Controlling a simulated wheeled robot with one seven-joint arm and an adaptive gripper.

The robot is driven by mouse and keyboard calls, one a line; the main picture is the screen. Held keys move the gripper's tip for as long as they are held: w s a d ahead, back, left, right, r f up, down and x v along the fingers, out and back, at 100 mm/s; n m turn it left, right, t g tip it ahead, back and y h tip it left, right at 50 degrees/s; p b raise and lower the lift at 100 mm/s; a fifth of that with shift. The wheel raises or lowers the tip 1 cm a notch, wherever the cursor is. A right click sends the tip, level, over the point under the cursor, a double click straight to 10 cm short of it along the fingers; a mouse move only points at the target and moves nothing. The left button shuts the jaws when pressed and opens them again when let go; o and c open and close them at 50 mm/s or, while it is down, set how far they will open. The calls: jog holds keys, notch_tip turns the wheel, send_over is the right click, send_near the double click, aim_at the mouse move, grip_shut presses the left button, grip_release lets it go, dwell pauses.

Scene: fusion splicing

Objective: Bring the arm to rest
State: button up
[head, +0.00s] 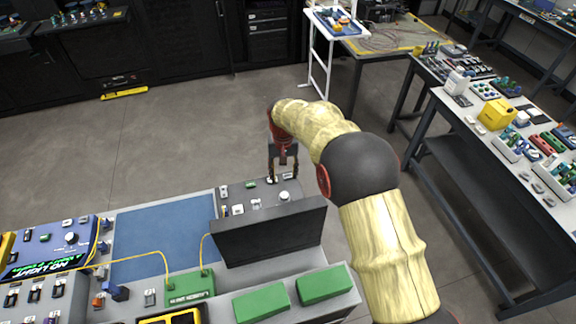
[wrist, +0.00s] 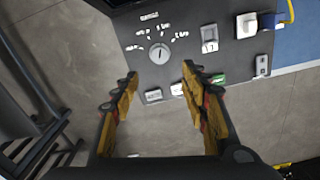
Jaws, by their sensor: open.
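My gripper (head: 283,176) hangs at the end of my bent, yellow-sleeved arm, above the far edge of the grey control panel (head: 262,192) in the head view. In the wrist view my gripper (wrist: 160,95) is open, with its two orange-padded fingers apart and nothing between them. Beyond the fingertips, the dark panel shows a round dial (wrist: 159,54) with white labels, a green button (wrist: 218,79) and several white switches. I cannot tell the exact height of the fingers over the panel.
A black upright screen (head: 268,232) stands in front of the panel. A crowded workbench (head: 440,100) stands right. Open floor (head: 190,130) lies beyond.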

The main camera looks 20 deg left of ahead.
jog(key=s+d+r+m+t+y+b, duration=0.1)
jog(key=s+d+r+b, duration=0.1)
jog(key=d+r, duration=1.05)
jog(key=s+d+r+m+t+b, duration=0.1)
jog(key=d+r+m, duration=0.1)
jog(key=d+r, duration=1)
jog(key=s+d+f+m+t+b, duration=0.1)
jog(key=s+d, duration=1)
jog(key=s, duration=0.1)
jog(key=s+d+f+m+t+h+b, duration=0.1)
jog(key=s+d+f+t+b, duration=0.1)
jog(key=s+d, duration=1)
jog(key=shift+f+m+t, duration=0.25)
jog(key=shift+m+t, duration=0.05)
jog(key=shift+c, duration=1.3)
